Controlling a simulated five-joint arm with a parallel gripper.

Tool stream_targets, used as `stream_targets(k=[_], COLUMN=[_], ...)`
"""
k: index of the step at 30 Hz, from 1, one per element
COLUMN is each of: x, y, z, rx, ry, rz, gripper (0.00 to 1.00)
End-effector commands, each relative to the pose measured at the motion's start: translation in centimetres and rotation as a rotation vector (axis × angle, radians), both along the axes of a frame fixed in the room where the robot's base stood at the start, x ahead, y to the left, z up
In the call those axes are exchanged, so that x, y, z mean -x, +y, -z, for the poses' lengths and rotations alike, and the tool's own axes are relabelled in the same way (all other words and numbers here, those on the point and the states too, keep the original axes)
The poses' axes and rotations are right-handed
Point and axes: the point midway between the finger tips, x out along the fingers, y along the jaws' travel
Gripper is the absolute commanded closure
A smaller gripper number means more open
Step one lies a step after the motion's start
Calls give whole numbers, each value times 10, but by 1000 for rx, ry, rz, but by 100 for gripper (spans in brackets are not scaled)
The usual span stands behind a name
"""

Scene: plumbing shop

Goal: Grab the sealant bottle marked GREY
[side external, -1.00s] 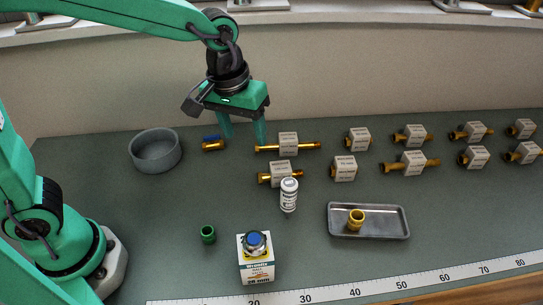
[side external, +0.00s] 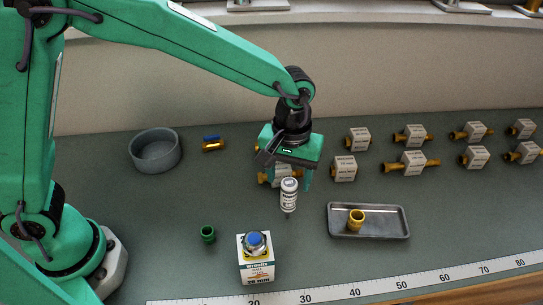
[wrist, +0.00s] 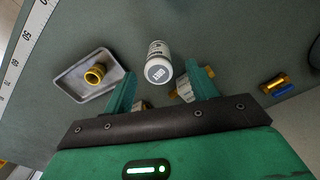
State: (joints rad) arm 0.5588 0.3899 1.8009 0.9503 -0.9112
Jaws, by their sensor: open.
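My gripper (side external: 290,180) is open and empty, pointing down behind the bottle in the side external view. In the wrist view my gripper (wrist: 163,82) has its two green fingers spread apart, not touching the bottle.
A metal tray (side external: 370,234) holding a brass fitting (side external: 356,219) lies right of the bottle. A box with a blue-capped valve (side external: 256,262) and a green ring (side external: 208,234) are in front. Labelled brass fittings (side external: 405,161) stand behind. A grey bowl (side external: 155,168) is left.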

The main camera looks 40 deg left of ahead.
Motion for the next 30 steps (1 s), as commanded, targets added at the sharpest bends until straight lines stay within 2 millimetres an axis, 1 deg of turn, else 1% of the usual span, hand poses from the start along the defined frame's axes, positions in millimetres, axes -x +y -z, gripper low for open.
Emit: stream_targets(k=[1,4,14,17,24,27,30], x=[0,0,0,0,0,0,-1], y=[0,0,0,0,-1,-1,-2], z=[5,13,20,27,55,64,68], rx=[-2,-1,-1,-1,-2,-1,0], ry=[2,3,0,3,3,3,0], rz=[0,0,0,1,1,1,1], gripper=[42,42,42,42,42,42,42])
